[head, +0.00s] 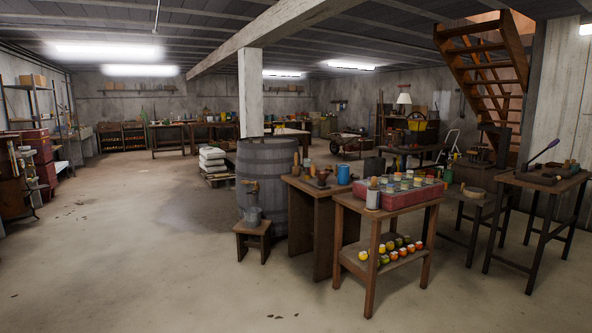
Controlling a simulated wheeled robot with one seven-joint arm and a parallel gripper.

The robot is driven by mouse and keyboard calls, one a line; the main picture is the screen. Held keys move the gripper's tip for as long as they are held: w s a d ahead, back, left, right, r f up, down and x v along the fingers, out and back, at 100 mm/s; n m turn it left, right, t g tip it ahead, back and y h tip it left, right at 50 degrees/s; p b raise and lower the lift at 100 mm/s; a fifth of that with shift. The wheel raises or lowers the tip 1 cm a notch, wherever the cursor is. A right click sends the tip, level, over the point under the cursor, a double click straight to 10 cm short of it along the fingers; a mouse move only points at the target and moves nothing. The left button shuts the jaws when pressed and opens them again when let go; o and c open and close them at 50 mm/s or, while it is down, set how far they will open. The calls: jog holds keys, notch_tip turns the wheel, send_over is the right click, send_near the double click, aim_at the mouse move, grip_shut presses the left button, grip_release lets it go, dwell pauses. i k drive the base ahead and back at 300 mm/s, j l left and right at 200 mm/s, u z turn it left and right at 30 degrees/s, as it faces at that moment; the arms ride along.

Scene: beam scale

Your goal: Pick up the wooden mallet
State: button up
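I cannot clearly make out a wooden mallet in the head view. Small brown, wooden-looking items (318,180) lie on the middle table beside a blue mug (343,175), too small to identify. My gripper is not in view.
A wooden stand (386,208) with a red tray (410,197) of jars is in front, with several colourful round items on its lower shelf. A large grey barrel (266,185) and low stool (252,232) stand left of it. Stairs (487,75) rise behind. The left floor is open.

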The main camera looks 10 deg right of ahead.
aim_at(295, 169)
jog(key=i+u, duration=0.3)
jog(key=i, duration=4.4)
jog(key=i+j+z, duration=0.2)
jog(key=i, duration=0.35)
jog(key=i+j+z, duration=0.2)
jog(key=i, duration=0.35)
jog(key=i+j+z, duration=0.2)
jog(key=i, duration=0.3)
jog(key=i+j+u, duration=0.1)
jog(key=i+u, duration=0.15)
